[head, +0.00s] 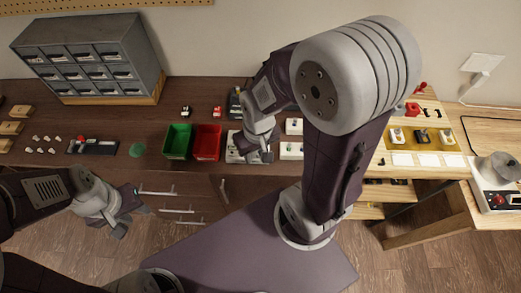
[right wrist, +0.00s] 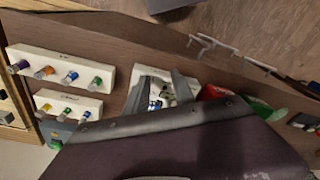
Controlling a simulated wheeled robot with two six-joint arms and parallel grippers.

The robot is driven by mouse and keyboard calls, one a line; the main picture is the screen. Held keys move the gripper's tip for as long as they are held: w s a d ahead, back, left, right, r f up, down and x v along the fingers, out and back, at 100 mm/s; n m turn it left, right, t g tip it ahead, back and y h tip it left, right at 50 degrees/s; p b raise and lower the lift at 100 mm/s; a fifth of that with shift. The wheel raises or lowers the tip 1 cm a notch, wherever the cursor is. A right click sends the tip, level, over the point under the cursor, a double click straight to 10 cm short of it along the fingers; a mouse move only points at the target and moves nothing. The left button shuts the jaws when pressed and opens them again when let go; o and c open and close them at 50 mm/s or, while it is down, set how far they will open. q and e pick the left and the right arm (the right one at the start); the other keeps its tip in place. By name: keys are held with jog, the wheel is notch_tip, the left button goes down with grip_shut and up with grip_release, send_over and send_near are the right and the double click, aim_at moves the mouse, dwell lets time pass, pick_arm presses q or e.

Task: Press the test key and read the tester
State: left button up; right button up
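My right gripper (head: 262,151) hangs over a white box (head: 233,152) on the bench, which it and the arm partly hide. In the right wrist view its two grey fingers (right wrist: 163,88) stand apart, with blue and white parts of a white box (right wrist: 156,82) showing between them. I cannot tell whether they touch it. No readable display shows, and I cannot tell which part is the test key. My left gripper (head: 130,219) is empty, its fingers apart, in front of the bench's drawers.
Two white boxes (head: 293,127) with coloured knobs, also in the right wrist view (right wrist: 62,68), stand beside the right gripper. A green bin (head: 178,141) and a red bin (head: 207,142) stand to its left. A grey drawer cabinet (head: 90,60) stands at the back left.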

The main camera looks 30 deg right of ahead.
grip_shut()
dwell(1.4)
